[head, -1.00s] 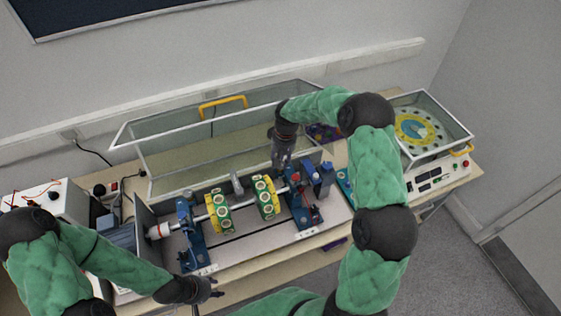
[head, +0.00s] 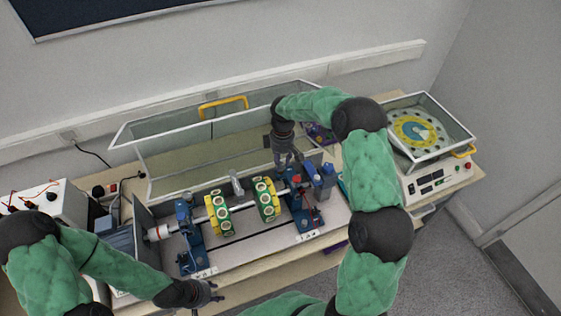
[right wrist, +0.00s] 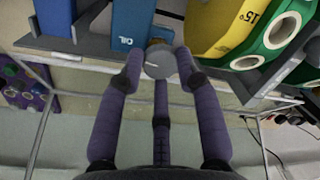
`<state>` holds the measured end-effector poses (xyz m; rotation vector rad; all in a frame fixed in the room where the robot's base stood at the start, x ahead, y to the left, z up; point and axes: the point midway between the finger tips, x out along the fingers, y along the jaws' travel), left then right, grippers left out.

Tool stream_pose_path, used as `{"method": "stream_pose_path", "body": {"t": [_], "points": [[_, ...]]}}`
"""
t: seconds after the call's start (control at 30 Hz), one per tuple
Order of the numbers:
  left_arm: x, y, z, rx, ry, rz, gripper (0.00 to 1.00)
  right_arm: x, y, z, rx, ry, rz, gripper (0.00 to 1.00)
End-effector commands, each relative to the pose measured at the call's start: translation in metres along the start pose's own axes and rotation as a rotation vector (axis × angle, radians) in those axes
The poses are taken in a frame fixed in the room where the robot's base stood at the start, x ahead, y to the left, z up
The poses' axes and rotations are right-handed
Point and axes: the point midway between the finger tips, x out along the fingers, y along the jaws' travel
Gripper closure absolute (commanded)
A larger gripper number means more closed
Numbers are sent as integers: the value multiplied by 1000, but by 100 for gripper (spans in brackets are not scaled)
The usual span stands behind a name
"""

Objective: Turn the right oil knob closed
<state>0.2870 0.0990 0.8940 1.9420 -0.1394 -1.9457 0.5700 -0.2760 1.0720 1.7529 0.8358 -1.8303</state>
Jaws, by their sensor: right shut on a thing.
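The right oil knob (right wrist: 160,62) is a round grey cap with a pale line on it, beside a blue block (right wrist: 131,22) marked "OIL" in the right wrist view. My right gripper (right wrist: 158,66) is shut on the knob, with its fingers around the cap's sides. In the head view my right gripper (head: 287,163) points down at the right bearing stand (head: 303,210), and the knob is hidden there. My left gripper (head: 208,294) is empty over the bench's front edge, away from the rig, with its fingers apart.
A shaft with two yellow-green discs (head: 219,215) lies left of the right stand. A raised clear cover (head: 190,150) with a yellow handle (head: 222,104) stands behind the rig. A machine with a yellow dial (head: 420,131) is at the right.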

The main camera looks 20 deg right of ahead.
Motion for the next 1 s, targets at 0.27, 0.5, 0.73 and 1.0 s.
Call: {"method": "stream_pose_path", "body": {"t": [0.27, 0.5, 0.73, 1.0], "points": [[1, 0, 0, 0, 0, 0, 60, 8, -4, 4, -120, -28, -17, 98], [1, 0, 0, 0, 0, 0, 60, 8, -4, 5, -157, -33, -18, 98], [1, 0, 0, 0, 0, 0, 60, 8, -4, 5, -160, -33, -18, 98], [1, 0, 0, 0, 0, 0, 60, 7, -3, 4, -159, -31, -16, 42]]}}
